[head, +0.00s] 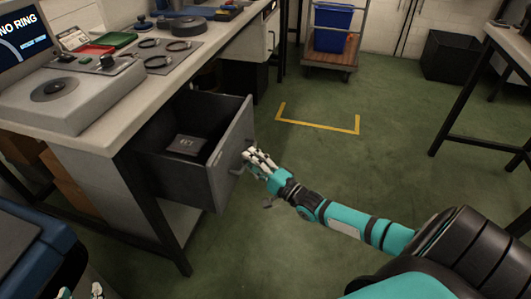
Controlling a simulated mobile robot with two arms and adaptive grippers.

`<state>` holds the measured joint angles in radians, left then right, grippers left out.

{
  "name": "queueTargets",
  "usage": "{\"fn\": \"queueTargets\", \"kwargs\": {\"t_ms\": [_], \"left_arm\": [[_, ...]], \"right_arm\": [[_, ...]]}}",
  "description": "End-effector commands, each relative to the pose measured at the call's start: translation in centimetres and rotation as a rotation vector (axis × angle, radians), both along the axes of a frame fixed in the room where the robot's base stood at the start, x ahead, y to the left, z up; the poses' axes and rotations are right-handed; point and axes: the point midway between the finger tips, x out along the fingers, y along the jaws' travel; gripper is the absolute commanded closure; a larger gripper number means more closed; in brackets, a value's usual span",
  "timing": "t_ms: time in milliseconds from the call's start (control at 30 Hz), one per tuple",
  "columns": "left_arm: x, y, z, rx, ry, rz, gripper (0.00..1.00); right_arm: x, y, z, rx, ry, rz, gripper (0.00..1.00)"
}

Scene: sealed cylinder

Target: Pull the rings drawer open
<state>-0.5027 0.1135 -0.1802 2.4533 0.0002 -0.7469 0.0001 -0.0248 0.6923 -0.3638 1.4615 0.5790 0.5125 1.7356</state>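The grey drawer (222,170) under the workbench stands pulled out, its inside visible from above. A small dark box with faint lettering (187,144) lies in it. My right gripper (249,158) is at the outer side of the drawer's front panel, where the handle is. Its pale fingers cover most of the handle, and I cannot tell whether they are closed around it. My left gripper (82,292) shows only as pale fingertips at the bottom left edge, away from the drawer; its state is unclear.
The workbench (140,98) carries a device with a round dial (54,88), a screen reading "NO RING" (22,42), a red tray (96,50) and dark rings (158,62). A blue bin (332,28) stands on a cart behind. The green floor right of the drawer is clear around yellow tape.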

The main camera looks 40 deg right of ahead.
Motion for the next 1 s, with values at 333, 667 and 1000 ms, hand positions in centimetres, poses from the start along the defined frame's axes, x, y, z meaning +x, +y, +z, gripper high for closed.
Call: {"fn": "queueTargets", "kwargs": {"t_ms": [333, 667, 1000], "left_arm": [[0.0, 0.0, 0.0, 0.0, 0.001, 0.0, 0.6], [0.0, 0.0, 0.0, 0.0, 0.001, 0.0, 0.6], [0.0, 0.0, 0.0, 0.0, 0.001, 0.0, 0.6]], "right_arm": [[-7.0, -1.8, -1.4, -0.002, 0.007, 0.002, 0.66], [-10.1, -2.7, -1.8, -0.001, 0.003, 0.0, 0.66], [-10.1, -2.7, -1.9, -0.001, 0.002, 0.0, 0.66]]}}
